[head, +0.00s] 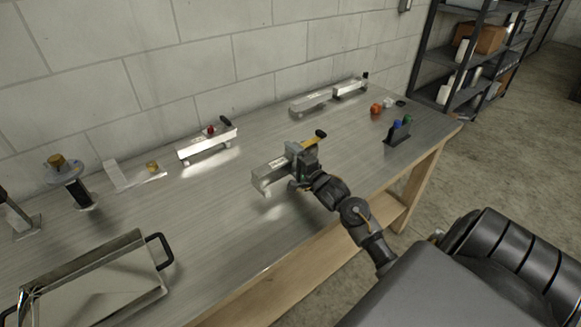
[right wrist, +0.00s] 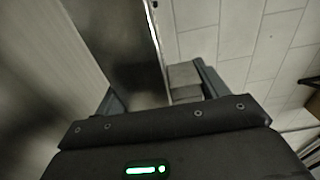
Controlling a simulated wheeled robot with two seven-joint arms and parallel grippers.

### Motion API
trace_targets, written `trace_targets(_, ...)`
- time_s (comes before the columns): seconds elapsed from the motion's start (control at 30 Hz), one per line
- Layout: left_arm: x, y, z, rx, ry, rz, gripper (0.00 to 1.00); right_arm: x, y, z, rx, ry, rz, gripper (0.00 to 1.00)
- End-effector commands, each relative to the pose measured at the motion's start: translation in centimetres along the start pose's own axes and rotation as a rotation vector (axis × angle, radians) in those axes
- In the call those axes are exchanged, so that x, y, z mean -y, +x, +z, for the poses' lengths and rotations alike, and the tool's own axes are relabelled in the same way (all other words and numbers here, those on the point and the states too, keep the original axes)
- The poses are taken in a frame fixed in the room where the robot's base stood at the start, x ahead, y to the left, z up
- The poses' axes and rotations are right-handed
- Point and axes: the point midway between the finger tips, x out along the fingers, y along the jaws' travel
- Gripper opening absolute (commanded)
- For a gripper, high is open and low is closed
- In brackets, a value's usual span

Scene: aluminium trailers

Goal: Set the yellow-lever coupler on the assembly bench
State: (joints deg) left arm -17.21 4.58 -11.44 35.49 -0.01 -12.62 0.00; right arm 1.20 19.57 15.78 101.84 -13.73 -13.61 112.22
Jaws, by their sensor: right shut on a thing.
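The yellow-lever coupler (head: 270,175) is a silver metal channel with a yellow, black-tipped lever (head: 315,138) at its far right end. My right gripper (head: 300,158) is shut on it near the lever end. The coupler is roughly level over the middle of the assembly bench (head: 225,225); it seems a little above the top, with a bright reflection below. In the right wrist view, the coupler's metal body (right wrist: 125,45) runs up between the fingers (right wrist: 160,92). Its grip contact is partly hidden. My left gripper is not in view.
A red-lever coupler (head: 207,144) and another silver coupler (head: 330,95) stand along the wall. A metal tray (head: 100,285) with black handles is at front left. A small dark holder (head: 397,133) and an orange part (head: 376,108) are at right. Bare bench surrounds the held coupler.

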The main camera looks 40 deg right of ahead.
Motion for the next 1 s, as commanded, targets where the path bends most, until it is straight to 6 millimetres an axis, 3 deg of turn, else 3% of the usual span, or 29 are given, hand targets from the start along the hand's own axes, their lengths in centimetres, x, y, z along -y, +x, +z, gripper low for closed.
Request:
trace_targets(0.17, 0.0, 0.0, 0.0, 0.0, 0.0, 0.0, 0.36, -0.5, 0.6, -0.4, -0.001, -0.001, -0.004, 0.24)
trace_targets(0.4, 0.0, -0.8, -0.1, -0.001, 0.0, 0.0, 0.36, -3.2, 0.5, -0.3, 0.0, 0.0, -0.004, 0.24)
trace_targets(0.8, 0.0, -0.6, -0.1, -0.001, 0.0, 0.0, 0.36, -3.7, 0.5, -0.3, 0.0, 0.0, -0.005, 0.24)
trace_targets(0.83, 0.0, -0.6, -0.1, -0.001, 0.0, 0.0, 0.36, -3.9, 0.4, -0.2, 0.0, 0.0, 0.001, 0.75)
trace_targets(1.0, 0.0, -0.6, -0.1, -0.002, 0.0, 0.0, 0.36, -3.9, 0.4, -0.2, 0.0, 0.0, 0.001, 0.94)
